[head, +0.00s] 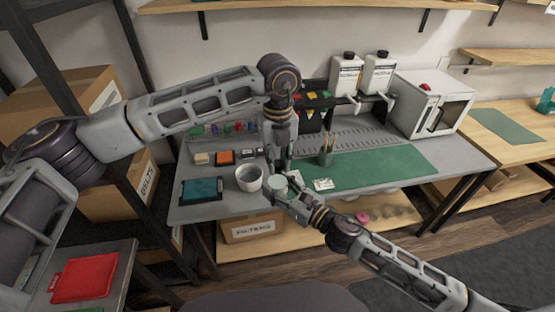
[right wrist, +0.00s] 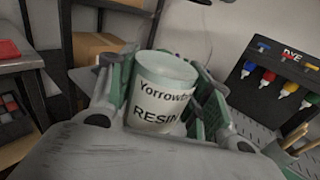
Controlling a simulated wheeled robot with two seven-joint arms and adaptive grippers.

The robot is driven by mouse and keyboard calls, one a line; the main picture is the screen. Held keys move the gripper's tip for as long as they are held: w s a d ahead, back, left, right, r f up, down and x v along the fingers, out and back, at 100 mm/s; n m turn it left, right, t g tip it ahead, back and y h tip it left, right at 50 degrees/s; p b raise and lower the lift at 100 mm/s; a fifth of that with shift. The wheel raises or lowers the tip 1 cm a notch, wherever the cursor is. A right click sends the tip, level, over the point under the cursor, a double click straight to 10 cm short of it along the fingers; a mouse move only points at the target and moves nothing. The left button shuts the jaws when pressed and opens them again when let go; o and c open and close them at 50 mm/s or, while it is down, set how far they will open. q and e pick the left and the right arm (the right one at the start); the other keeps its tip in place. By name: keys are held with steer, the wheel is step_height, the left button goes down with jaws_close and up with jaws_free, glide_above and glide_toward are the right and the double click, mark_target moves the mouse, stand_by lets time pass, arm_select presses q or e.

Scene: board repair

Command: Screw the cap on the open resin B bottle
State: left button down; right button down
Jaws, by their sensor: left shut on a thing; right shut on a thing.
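A pale, wide bottle (head: 278,184) is at the front edge of the workbench. It also shows in the right wrist view (right wrist: 160,92), slightly tilted there, with a label reading "RESIN" below a partly hidden name. The letter after "RESIN" is not visible. Its top is pale green; I cannot tell whether it is open. My right gripper (right wrist: 160,100) is shut on this bottle, with green pads on both sides. My left gripper (head: 281,166) points down just above and behind the bottle in the head view. It is shut, but what it holds is hidden. I cannot make out a separate cap.
A white cup (head: 248,179) stands close left of the bottle. A teal tray (head: 202,190) lies further left. A green mat (head: 385,168) and a brush holder (head: 325,157) are to the right.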

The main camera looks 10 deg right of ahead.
arm_select(q)
steer(key=m, duration=0.7)
steer(key=shift+m, duration=0.4)
steer(key=m, duration=0.7)
steer(key=shift+m, duration=0.4)
steer(key=m, duration=0.3)
steer(key=shift+m, duration=0.4)
steer(key=m, duration=1.1)
steer(key=shift+f, duration=0.1)
steer(key=c, duration=1.2)
jaws_free()
steer(key=shift+o, duration=0.2)
